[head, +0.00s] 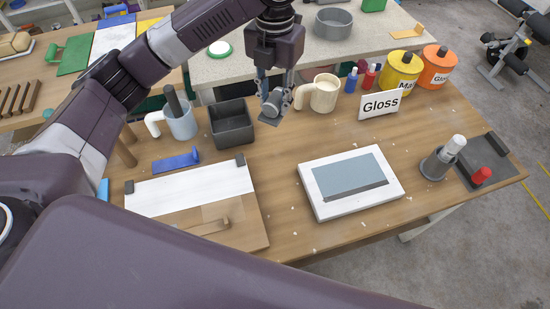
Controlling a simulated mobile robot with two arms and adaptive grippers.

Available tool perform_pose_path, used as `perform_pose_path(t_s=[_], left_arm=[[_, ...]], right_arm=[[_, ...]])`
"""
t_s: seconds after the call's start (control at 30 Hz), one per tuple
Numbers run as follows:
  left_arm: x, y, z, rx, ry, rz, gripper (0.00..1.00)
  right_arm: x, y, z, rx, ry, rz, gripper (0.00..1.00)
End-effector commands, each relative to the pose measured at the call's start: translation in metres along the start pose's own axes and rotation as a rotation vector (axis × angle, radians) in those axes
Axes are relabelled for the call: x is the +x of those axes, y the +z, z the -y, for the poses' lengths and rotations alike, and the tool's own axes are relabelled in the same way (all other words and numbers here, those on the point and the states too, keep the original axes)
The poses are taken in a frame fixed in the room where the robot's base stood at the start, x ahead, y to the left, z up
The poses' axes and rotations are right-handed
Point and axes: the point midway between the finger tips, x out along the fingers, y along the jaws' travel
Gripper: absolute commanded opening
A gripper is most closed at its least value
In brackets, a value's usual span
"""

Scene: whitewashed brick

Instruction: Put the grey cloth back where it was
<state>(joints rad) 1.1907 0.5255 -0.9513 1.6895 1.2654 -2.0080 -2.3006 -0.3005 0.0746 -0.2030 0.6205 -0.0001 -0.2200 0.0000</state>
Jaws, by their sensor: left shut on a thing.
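My left gripper (271,98) points down over the back middle of the wooden table. It is shut on a small crumpled grey piece, the grey cloth (269,119), which shows just below the fingers. The cloth is partly hidden by the fingers. It is between a dark grey open box (232,131) on the left and a cream mug (325,95) on the right. I cannot tell whether the cloth touches the table. My right gripper is not in view.
A white framed panel (385,181) lies front right, a board with a white sheet (190,190) front left. A jug (181,127) stands left of the box. A Gloss sign (380,104) and paint cans (400,72) stand at the back right. The table between the boards is clear.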

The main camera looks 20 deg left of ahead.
Motion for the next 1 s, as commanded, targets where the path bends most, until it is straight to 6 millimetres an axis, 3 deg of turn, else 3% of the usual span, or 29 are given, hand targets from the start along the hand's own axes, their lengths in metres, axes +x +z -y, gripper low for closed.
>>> perform_pose_path(t_s=[0.17,0.6,1.0], left_arm=[[0.019,0.000,0.000,0.042,-0.001,-0.005,0.08],[0.130,-0.001,0.000,0.039,0.000,-0.004,0.08],[0.180,-0.001,0.000,0.039,0.000,-0.003,0.08]], right_arm=[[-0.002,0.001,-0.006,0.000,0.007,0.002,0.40],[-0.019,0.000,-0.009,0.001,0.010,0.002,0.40],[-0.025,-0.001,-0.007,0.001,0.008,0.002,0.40]])
